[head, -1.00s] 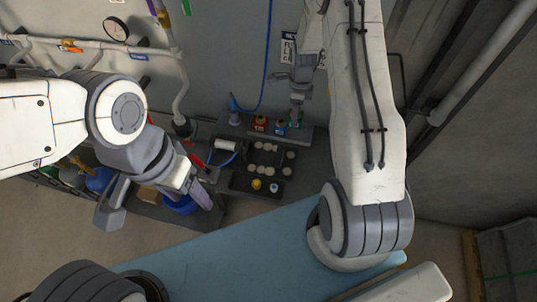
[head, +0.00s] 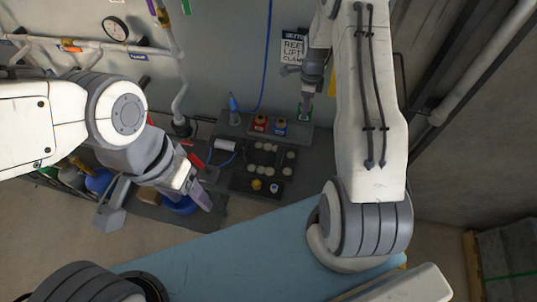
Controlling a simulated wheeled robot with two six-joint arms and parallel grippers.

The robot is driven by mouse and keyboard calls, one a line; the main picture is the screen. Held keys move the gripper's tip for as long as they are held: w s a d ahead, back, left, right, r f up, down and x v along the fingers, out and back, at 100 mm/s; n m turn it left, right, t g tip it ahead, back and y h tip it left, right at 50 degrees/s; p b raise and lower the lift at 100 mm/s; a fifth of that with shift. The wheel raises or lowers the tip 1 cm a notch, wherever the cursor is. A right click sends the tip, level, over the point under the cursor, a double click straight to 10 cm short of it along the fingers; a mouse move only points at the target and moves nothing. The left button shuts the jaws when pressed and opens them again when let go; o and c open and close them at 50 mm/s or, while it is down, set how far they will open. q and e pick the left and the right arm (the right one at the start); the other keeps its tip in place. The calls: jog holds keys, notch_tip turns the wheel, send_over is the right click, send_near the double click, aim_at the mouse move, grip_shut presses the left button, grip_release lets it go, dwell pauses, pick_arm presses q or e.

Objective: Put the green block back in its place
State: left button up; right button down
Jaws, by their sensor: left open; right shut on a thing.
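The green block (head: 300,113) shows only in part at the fingertips of my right gripper (head: 305,106), which is shut on it above the right end of the grey rack (head: 300,134). The fingers hide much of the block. A red block (head: 261,122) and a blue block (head: 281,127) stand side by side in the rack, left of the green one. Whether the green block touches the rack is too small to tell. My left gripper (head: 155,207) is open and empty at the left, over the dark bench, its fingers wide apart.
A dark tray (head: 240,184) with several pale round pieces lies in front of the rack. A blue-tipped nozzle (head: 233,103) stands at the rack's left end. A sign (head: 292,45) hangs on the wall behind my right gripper. A light blue surface (head: 215,252) is clear in front.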

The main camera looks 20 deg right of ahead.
jog(key=shift+f+b, duration=3.75)
jog(key=shift+f, duration=1.55)
jog(key=shift+c, duration=0.2)
grip_release()
notch_tip(320, 180, up, 10)
jog(key=p, duration=0.7)
